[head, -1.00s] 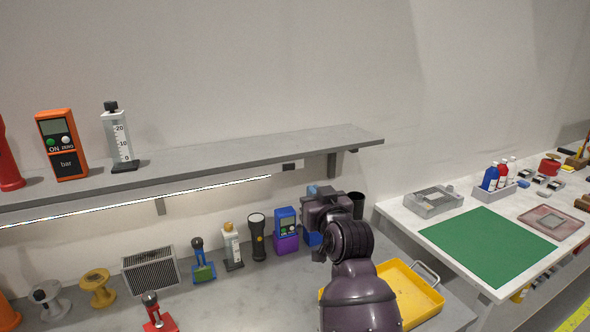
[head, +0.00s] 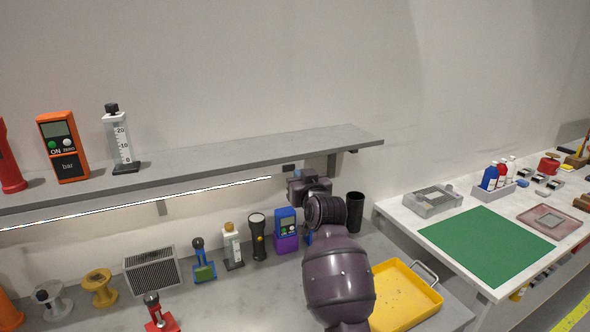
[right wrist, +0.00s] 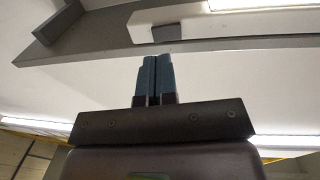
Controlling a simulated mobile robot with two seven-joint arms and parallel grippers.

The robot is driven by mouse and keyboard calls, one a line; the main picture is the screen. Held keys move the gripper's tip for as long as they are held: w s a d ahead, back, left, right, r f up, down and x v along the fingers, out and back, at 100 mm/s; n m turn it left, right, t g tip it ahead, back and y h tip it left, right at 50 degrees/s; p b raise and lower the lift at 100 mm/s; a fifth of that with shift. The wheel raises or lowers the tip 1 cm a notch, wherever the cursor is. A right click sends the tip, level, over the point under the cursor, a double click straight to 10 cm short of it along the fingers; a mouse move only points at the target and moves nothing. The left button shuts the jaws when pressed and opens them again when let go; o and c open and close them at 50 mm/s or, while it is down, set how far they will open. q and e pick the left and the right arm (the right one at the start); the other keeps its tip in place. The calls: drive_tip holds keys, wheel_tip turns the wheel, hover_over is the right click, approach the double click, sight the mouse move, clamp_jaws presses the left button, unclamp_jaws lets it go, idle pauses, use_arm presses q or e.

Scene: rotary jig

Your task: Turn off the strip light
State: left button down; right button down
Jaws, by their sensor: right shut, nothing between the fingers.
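The strip light (head: 150,199) runs along the underside of the grey shelf (head: 230,152) and glows bright white. It also shows at the top right of the right wrist view (right wrist: 265,4). At its right end is a pale housing with a small dark switch (right wrist: 168,33); a small dark piece (head: 289,168) shows there in the head view. My right gripper (right wrist: 155,60) is shut and empty, its blue-grey fingertips pointing up just below the switch in the wrist view. I cannot tell whether they touch it. My left gripper is not in view.
Below the shelf, a flashlight (head: 257,238), a blue meter (head: 285,222), a bottle (head: 232,246) and a black cup (head: 355,212) stand on the bench near my right arm. A yellow tray (head: 428,296) lies to its right. A shelf bracket (head: 333,165) is close to the gripper.

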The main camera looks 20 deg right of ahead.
sight(292, 167)
drive_tip(key=shift+w+d+p, duration=0.15)
drive_tip(key=shift+w+p, duration=0.05)
drive_tip(key=shift+w, duration=0.85)
drive_tip(key=shift+w+d+p, duration=0.1)
drive_tip(key=shift+w+p, duration=0.05)
drive_tip(key=shift+w, duration=0.9)
drive_tip(key=shift+w, duration=0.1)
